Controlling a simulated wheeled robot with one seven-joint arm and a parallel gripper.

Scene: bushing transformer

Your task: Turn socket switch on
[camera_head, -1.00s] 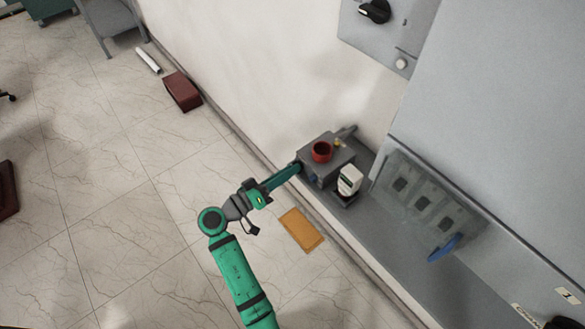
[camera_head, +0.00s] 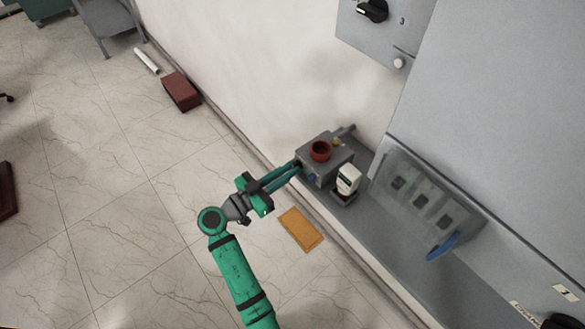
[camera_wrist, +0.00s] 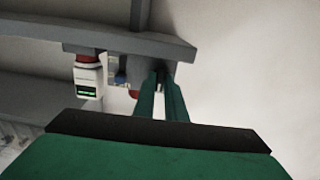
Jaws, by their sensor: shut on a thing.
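The grey socket box (camera_head: 325,165) with a red round socket on top stands at the left end of the grey ledge. In the wrist view the box (camera_wrist: 148,72) shows rolled over, with a bit of red below it. My gripper (camera_head: 298,165) reaches the box's left side, and its two long green fingers (camera_wrist: 161,82) lead up to the box. The fingers are shut on the socket switch at that side. The switch itself is mostly hidden by the fingertips, so its position cannot be read.
A white device (camera_head: 348,179) stands beside the box; its green display shows in the wrist view (camera_wrist: 88,92). A clear-covered panel with a blue handle (camera_head: 443,246) lies farther right. A grey wall panel with a black knob (camera_head: 372,10) is above. An orange mat (camera_head: 300,230) lies on open floor.

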